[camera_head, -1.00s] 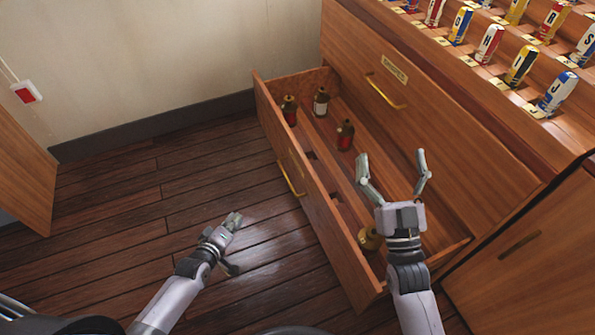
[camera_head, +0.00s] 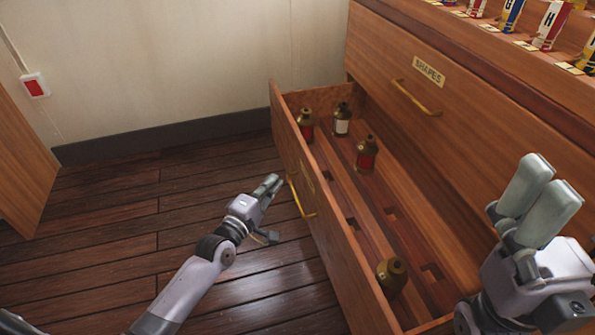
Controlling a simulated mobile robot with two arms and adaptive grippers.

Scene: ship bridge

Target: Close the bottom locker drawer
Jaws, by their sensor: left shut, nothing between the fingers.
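The bottom locker drawer (camera_head: 335,230) is wooden and stands pulled out from the cabinet, with a brass handle (camera_head: 297,195) on its front. My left gripper (camera_head: 272,184) is shut and empty, just left of the drawer front near the handle, with a small gap seeming to show. My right gripper (camera_head: 538,195) is raised at the right, in front of the cabinet; its fingers overlap in this view.
The closed drawer above has a SHAPES label (camera_head: 429,71) and a brass handle (camera_head: 416,100). Small lettered flag rolls (camera_head: 550,25) stand on top of the cabinet. The dark plank floor (camera_head: 150,210) left of the drawer is clear. A wooden panel (camera_head: 22,155) stands at far left.

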